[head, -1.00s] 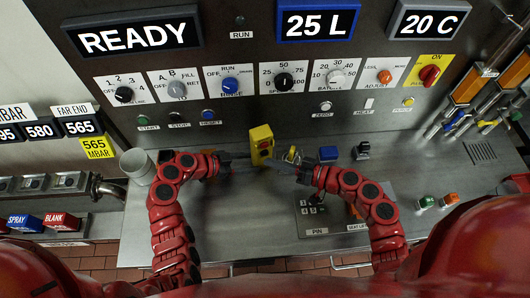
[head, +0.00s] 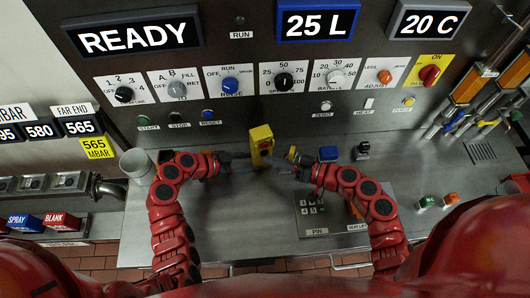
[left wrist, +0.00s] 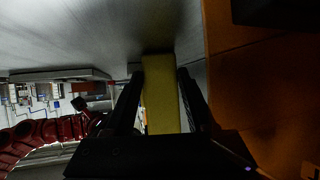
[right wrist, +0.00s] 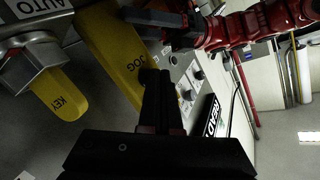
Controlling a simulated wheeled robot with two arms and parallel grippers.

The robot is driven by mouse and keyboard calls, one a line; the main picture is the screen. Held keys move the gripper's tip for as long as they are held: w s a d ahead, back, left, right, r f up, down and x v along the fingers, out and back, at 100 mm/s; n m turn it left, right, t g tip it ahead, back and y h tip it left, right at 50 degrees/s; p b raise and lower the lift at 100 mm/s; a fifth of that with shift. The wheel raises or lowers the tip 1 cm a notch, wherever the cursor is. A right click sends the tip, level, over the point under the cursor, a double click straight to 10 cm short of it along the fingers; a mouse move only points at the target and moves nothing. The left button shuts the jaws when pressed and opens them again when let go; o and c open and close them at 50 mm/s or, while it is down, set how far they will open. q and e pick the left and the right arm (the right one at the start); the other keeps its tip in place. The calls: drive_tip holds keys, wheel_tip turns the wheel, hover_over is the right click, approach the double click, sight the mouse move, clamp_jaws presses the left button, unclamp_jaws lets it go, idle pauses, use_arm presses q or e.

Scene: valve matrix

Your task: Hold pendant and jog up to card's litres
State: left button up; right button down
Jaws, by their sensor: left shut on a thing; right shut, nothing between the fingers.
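The litre display (head: 318,21) reads 25 L. I cannot make out the card.
A blue block (head: 328,153) and a PIN keypad (head: 312,207) lie to the right. A pale cup (head: 138,165) stands left of my left arm.

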drive_tip(key=shift+w+a, duration=0.1)
drive_tip(key=shift+w, duration=0.35)
idle(1.5)
drive_tip(key=shift+s+d, duration=0.25)
drive_tip(key=shift+s, duration=0.6)
drive_tip(key=s, duration=0.1)
drive_tip(key=s+d, duration=0.1)
drive_tip(key=s, duration=0.2)
drive_tip(key=shift+s+d, duration=0.25)
drive_tip(key=shift+s, duration=0.15)
idle(0.7)
use_arm(q)
drive_tip(key=o, duration=1.1)
drive_tip(key=shift+c, duration=0.2)
